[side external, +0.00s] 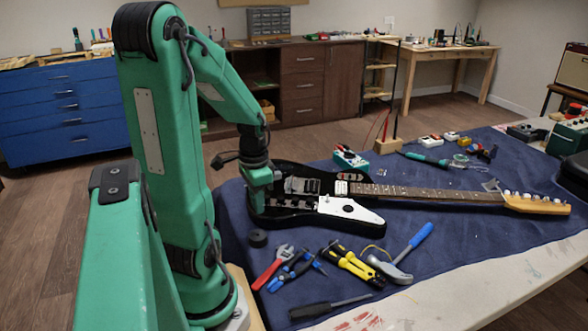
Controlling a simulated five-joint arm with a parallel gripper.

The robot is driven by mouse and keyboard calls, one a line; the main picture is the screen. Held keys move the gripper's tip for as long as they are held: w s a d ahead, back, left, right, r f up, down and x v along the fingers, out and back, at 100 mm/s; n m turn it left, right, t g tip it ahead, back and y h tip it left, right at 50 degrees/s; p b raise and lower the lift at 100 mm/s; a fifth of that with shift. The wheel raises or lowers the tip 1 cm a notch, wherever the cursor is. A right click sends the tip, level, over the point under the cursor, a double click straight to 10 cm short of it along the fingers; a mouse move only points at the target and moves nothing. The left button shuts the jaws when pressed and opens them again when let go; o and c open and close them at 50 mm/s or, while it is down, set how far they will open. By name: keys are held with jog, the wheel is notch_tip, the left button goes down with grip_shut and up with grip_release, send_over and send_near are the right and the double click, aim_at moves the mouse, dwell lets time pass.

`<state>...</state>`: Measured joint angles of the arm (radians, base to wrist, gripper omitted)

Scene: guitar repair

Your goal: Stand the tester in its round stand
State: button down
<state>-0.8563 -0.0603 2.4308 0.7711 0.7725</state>
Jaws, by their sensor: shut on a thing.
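My gripper (259,203) points down at the left end of the black guitar body, in front of or above its edge. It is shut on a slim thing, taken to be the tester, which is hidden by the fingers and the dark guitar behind. A small round black piece (257,238), which looks like the round stand, sits on the blue mat just below my gripper. There is a gap between my gripper and this piece. I cannot tell the tester's tilt.
The electric guitar (345,212) lies across the blue mat (225,290), its neck to the right. A wooden block (388,146) stands behind.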

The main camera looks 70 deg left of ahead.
jog(key=shift+s+d+f, duration=0.2)
jog(key=shift+s+f, duration=0.05)
jog(key=shift+s, duration=0.1)
jog(key=shift+f, duration=0.15)
jog(key=shift+f, duration=2.45)
jog(key=shift+f, duration=1.2)
dwell(2.9)
jog(key=c, duration=0.7)
grip_release()
